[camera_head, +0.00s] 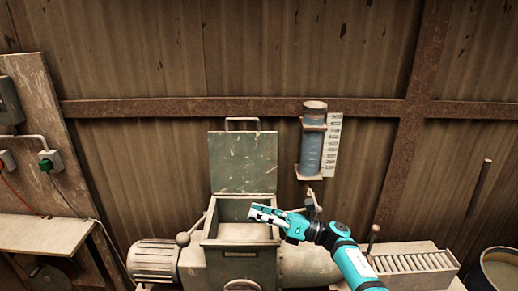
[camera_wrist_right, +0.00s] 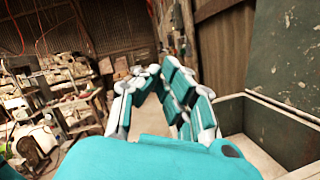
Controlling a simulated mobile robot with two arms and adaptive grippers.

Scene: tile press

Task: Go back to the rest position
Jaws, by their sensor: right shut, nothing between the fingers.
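My right gripper (camera_head: 254,211) is shut and empty. It reaches in from the lower right and shows in front of the open hopper box (camera_head: 240,255) of the press, over its right part. In the right wrist view my right gripper's fingers (camera_wrist_right: 152,72) come together, with the box wall (camera_wrist_right: 268,125) close on the right. The box's lid (camera_head: 243,163) stands raised against the wall. The box looks empty where I can see into it. My left gripper is not in view.
A lever with a round knob (camera_head: 183,239) is left of the box, and a motor (camera_head: 154,260) sits beyond it. A blue measuring tube (camera_head: 312,150) hangs on the wall. A ribbed tray (camera_head: 415,262) lies at the right. A drum (camera_head: 497,270) stands at the far right.

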